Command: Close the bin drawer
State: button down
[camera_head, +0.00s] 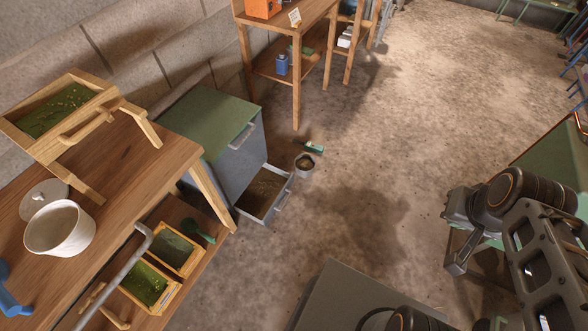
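The bin drawer (263,193) is the low drawer of a grey cabinet (240,160) with a green top. It is pulled well out toward the right, and its inside shows a brown bottom. Its handle (283,199) is on the front face, at the right end. My gripper (457,250) is at the right of the view, well apart from the drawer. Its fingers are dark and partly hidden by my arm, so I cannot tell whether they are open. I see nothing held in it.
A wooden bench (100,230) with a white pot (58,230) fills the left. The floor to the right of the drawer is clear.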

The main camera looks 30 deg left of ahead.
aim_at(263, 196)
jog(key=u, duration=0.55)
jog(key=i, duration=1)
jog(key=u, duration=1.35)
jog(key=i, duration=0.4)
jog(key=u, duration=0.3)
